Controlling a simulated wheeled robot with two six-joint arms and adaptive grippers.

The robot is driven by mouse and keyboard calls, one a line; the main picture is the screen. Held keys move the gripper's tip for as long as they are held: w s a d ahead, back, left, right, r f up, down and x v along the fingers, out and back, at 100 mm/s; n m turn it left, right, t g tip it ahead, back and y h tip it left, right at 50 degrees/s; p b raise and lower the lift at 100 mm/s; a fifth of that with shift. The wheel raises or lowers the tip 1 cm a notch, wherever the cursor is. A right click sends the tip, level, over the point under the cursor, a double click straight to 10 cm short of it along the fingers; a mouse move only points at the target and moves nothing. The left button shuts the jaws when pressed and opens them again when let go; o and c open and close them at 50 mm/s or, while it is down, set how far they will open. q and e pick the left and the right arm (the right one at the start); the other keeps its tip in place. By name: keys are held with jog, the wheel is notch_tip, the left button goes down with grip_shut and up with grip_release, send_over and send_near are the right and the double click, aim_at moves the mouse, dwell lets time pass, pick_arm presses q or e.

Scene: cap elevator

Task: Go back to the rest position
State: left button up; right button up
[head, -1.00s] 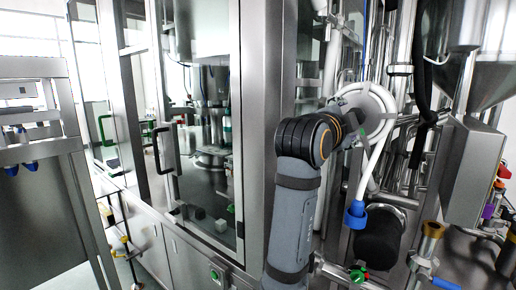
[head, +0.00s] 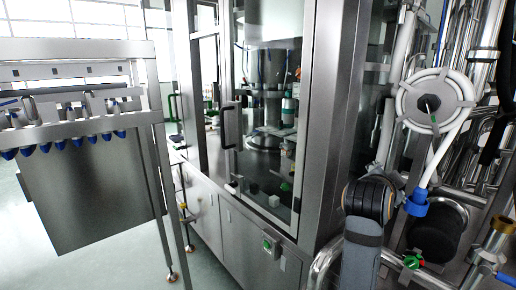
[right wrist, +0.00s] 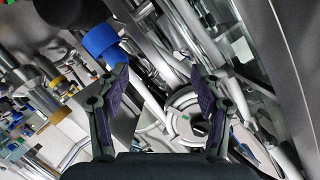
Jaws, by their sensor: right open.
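My right gripper (right wrist: 160,105) shows in the right wrist view with its two dark, purple-padded fingers apart and nothing between them. Beyond the fingers are a blue hose fitting (right wrist: 100,40), a pale round reel (right wrist: 188,112) and steel pipes. In the head view only part of my right arm shows, a grey link with a black and orange joint at the lower right, in front of the machine. Its gripper is out of the head view. My left arm and left gripper are in neither view.
A glass-doored steel machine (head: 334,130) fills the middle. A white hose reel (head: 434,101) with a blue fitting (head: 416,203) hangs at right above pipes and a green-handled valve (head: 412,262). A steel rack (head: 152,100) stands left. Floor (head: 115,262) between rack and machine is open.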

jog(key=s+a+f+n+g+y, duration=0.1)
jog(key=s+f+n+g+y, duration=0.25)
jog(key=f, duration=0.95)
jog(key=s+a+f+n+y, duration=0.15)
jog(key=s+f+n, duration=0.4)
jog(key=f, duration=0.75)
jog(key=s+a+f+n+g+y, duration=0.2)
jog(key=s+f+n, duration=0.2)
jog(key=s+f, duration=0.4)
jog(key=s+a+f+n+g+y, duration=0.2)
jog(key=s+a+f+n, duration=0.15)
jog(key=s+f, duration=0.45)
jog(key=s+d+f+g+p, duration=0.1)
jog(key=s+d+f+p, duration=0.15)
jog(key=f, duration=1.35)
pick_arm(q)
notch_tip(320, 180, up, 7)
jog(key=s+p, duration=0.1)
jog(key=p, duration=0.3)
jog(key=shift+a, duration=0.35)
pick_arm(e)
jog(key=s+d+f+g, duration=0.1)
jog(key=s+d+f, duration=0.1)
jog(key=s+f, duration=1.5)
jog(key=s, duration=0.2)
jog(key=shift+s+f+g, duration=0.25)
jog(key=shift+s+g, duration=0.1)
jog(key=shift+s, duration=0.05)
jog(key=shift+d, duration=0.1)
